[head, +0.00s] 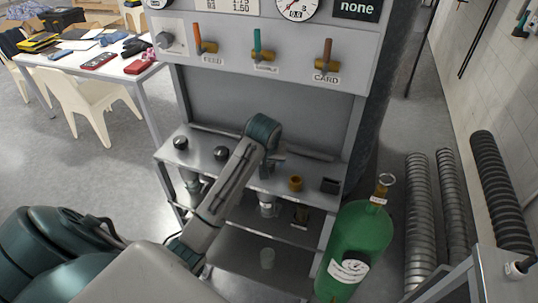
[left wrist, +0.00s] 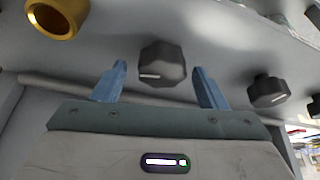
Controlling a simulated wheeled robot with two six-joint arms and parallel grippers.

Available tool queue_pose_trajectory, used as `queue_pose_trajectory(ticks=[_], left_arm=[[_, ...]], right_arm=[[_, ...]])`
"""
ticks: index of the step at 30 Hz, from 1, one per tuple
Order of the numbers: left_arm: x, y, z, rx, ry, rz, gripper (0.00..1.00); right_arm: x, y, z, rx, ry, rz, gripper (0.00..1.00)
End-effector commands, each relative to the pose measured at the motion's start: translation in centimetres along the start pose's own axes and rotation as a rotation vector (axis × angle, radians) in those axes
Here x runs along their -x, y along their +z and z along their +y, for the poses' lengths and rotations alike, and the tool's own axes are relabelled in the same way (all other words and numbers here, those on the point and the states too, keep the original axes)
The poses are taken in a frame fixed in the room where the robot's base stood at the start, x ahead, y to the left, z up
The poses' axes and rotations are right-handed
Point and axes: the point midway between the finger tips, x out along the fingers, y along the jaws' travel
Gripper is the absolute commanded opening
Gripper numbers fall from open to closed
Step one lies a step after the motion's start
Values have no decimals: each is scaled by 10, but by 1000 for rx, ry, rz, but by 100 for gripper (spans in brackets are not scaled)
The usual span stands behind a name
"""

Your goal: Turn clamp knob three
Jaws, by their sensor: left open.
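Three dark knobs stand in a row on the bench shelf. In the head view the left knob (head: 180,143) and the middle knob (head: 219,153) show; the third is hidden behind my left gripper (head: 272,165). In the left wrist view the third knob (left wrist: 162,63), dark and faceted with a white pointer line, sits between the blue fingertips of my left gripper (left wrist: 159,68). The gripper is open, with a gap on both sides of the knob. The middle knob (left wrist: 267,90) shows to the right. My right gripper is not in view.
A brass fitting (head: 295,184) and a dark square block (head: 330,186) stand right of the gripper on the shelf. Levers (head: 262,57) are on the panel above. A green gas cylinder (head: 355,240) stands at the bench's right.

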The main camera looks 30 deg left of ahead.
Motion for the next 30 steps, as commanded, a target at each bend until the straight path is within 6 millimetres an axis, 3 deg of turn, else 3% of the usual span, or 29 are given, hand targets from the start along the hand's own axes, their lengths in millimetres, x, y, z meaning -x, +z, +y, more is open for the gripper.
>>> queue_pose_trajectory(ticks=[8, 12, 15, 30], left_arm=[[-1, 1, 0, 0, 0, 0, 64], [-1, 1, 0, 0, 0, 0, 37], [-1, 1, 0, 0, -1, 0, 21], [-1, 1, -2, -122, 49, 0, 22]], right_arm=[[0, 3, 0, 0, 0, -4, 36], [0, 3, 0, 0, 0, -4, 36], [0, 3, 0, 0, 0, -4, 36], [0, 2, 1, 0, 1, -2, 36]])
